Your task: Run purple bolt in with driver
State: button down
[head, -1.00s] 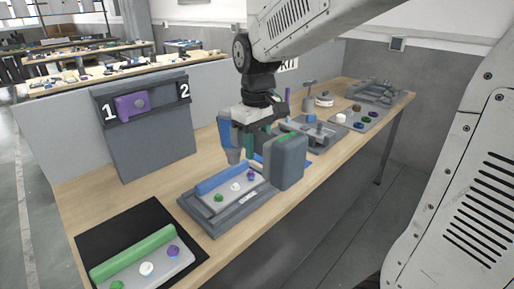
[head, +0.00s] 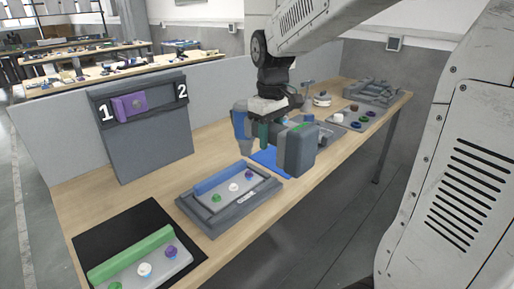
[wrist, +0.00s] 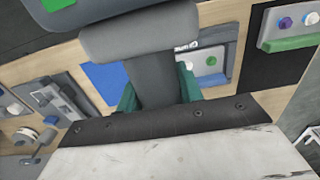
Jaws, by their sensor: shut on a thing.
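My gripper (head: 264,131) has green fingers shut on the driver (head: 298,149), a grey block-like body with a green strip and a blue part with a tapered grey nose. It is held above the table, right of and above the grey fixture (head: 212,228). In the wrist view the driver's grey handle (wrist: 155,75) is between the fingers. In the fixture, a plate with a blue bar carries green, white and purple bolts; the purple bolt (head: 249,174) is at its right end. I cannot tell how deep it sits. Its tip is clear of the driver nose.
A black mat (head: 90,235) at front left holds a plate with a green bar and another purple bolt (head: 171,251). A grey board (head: 150,145) shows a purple marker by the 1. A blue mat (head: 268,162) lies beneath the driver. Trays and loose parts stand further right.

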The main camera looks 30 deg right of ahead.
jog(key=shift+w+d, duration=0.1)
jog(key=shift+d, duration=0.3)
jog(key=shift+f, duration=0.25)
notch_tip(320, 180, down, 6)
